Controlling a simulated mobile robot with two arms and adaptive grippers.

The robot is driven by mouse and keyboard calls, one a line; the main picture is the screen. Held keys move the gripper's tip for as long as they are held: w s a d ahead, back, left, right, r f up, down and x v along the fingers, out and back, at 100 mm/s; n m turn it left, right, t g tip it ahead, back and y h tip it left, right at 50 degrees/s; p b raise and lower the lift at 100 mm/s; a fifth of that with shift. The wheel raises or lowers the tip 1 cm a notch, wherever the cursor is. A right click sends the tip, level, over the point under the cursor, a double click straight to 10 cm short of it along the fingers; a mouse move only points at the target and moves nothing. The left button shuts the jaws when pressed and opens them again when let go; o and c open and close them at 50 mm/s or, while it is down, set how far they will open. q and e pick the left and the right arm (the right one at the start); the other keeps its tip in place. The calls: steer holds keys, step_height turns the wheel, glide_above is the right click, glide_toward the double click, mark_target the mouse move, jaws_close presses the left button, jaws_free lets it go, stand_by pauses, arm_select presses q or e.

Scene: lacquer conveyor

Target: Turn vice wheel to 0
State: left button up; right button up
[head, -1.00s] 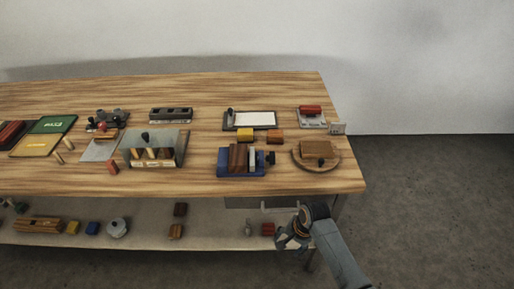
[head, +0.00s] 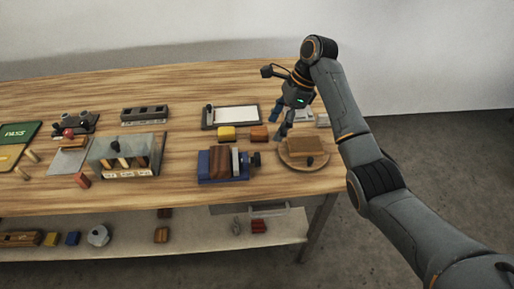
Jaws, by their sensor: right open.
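The blue vice (head: 208,179) stands on the wooden table with a brown wooden block (head: 221,161) between its jaws. Its dark wheel (head: 256,159) sticks out on the right side; any number or mark on it is too small to read. My right gripper (head: 279,124) is open and empty, fingers pointing down, above the table behind and to the right of the wheel, apart from it. My left gripper is out of view.
A round wooden board (head: 290,164) with a brown block (head: 304,147) lies right of the wheel. Yellow (head: 227,133) and orange (head: 259,133) blocks and a white-faced tray (head: 236,115) lie behind the vice. A clear-walled box (head: 103,158) stands to the left.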

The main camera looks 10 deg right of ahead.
glide_toward(259, 155)
steer(key=x, duration=0.3)
steer(key=p+x, duration=0.1)
steer(key=x, duration=0.5)
steer(key=shift+w, duration=0.1)
steer(key=shift+x, duration=0.9)
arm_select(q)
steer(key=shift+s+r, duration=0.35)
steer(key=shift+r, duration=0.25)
arm_select(e)
steer(key=shift+c, duration=0.2)
steer(key=c, duration=1.1)
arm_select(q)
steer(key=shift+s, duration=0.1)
